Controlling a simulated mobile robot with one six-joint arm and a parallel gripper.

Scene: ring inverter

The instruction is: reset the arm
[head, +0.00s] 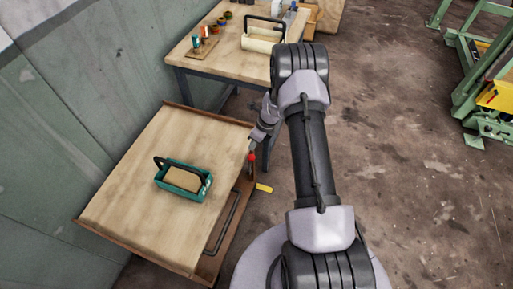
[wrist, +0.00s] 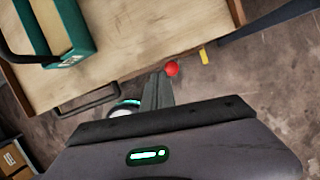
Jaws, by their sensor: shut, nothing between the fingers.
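My gripper (wrist: 157,88) shows in the wrist view with its fingers together and nothing between them. In the head view my gripper (head: 251,152) hangs at the right edge of the low wooden-topped cart (head: 140,185). A small red ball (wrist: 171,69) shows just beside the fingertips in the wrist view; a red spot (head: 251,161) shows there in the head view. I cannot tell whether the fingers touch it. My arm is bent, its elbow high over the floor near the far table.
A teal box (head: 183,178) with a black handle stands on the cart. The workbench (head: 222,62) behind holds a black-handled pale case (head: 262,38) and small parts. Green metal framing (head: 475,75) stands at far right; floor between is clear.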

